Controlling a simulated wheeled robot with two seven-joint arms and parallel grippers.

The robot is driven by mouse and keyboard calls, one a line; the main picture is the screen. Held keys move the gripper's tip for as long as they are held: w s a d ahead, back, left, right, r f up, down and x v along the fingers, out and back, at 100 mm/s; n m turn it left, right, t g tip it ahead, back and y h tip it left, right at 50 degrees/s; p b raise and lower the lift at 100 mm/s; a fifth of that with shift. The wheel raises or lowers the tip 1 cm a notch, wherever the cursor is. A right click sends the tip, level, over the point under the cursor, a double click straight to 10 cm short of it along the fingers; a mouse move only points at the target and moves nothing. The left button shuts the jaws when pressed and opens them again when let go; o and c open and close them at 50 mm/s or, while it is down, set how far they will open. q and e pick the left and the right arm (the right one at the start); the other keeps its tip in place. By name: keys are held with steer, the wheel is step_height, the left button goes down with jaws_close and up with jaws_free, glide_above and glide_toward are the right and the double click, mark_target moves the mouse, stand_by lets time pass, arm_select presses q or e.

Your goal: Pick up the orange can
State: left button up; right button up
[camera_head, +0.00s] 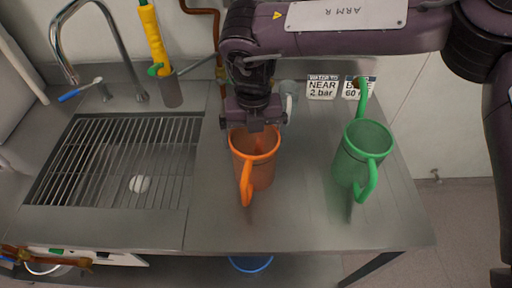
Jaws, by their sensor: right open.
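The orange can (262,172) stands upright on the steel counter, right of the sink grate, with its handle toward the front. It looks like a watering can or jug with an open top. My right gripper (255,128) is open and points down at the can's far rim. The gripper hides part of that rim, and I cannot tell whether it touches it. My left gripper is not in view.
A green can (362,155) stands to the right on the counter (300,225). The sink grate (120,160) lies left, with a curved tap (62,45) behind. A holder with a yellow-handled tool (155,40) stands at the back. Two small signs (322,88) are behind the cans.

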steer(key=c, duration=1)
steer(key=shift+r, duration=0.15)
